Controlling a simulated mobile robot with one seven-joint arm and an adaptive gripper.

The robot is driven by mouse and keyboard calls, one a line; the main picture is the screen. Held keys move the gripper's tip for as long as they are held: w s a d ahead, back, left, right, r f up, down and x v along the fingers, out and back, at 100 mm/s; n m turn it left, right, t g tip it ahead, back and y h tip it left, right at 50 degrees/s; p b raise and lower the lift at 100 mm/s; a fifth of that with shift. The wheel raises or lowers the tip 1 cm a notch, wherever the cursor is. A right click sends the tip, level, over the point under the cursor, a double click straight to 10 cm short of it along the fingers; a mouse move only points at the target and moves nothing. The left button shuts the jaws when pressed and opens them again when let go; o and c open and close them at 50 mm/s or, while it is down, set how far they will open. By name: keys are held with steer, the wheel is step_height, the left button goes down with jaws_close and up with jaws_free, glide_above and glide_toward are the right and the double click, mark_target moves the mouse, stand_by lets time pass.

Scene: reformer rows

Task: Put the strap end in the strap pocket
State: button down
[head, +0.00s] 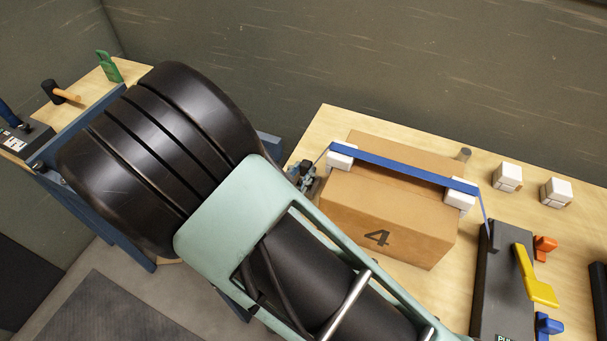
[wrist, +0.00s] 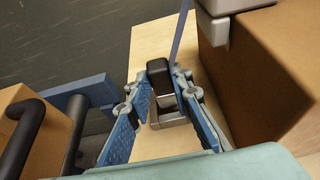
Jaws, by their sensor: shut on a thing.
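A blue strap (head: 404,170) runs over the top of a cardboard box (head: 385,225) marked 4, resting on white corner pieces. On the left it drops to my gripper (head: 303,175). In the wrist view the strap (wrist: 181,38) comes down to my gripper (wrist: 160,82), which is shut on the black strap end (wrist: 158,72) between its blue-padded fingers. A silver metal frame (wrist: 168,112) shows just below the black piece; I cannot tell whether it is the pocket or whether they touch. The fingers hide part of this area.
The strap's right side reaches a dark device (head: 496,285) with a yellow lever (head: 535,278). Orange (head: 545,247) and blue (head: 548,325) knobs are beside it. Two white blocks (head: 508,177) (head: 556,192) stand at the back right. The box side is close right of my fingers in the wrist view.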

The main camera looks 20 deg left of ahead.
steer(key=shift+f, duration=1.05)
steer(key=shift+f, duration=0.25)
steer(key=c, duration=1.7)
jaws_free()
steer(key=shift+r, duration=0.1)
steer(key=shift+c, duration=0.2)
steer(key=shift+r, duration=0.1)
steer(key=shift+s+r, duration=0.15)
steer(key=v, duration=1.1)
steer(key=shift+s, duration=0.3)
steer(key=shift+r, duration=0.1)
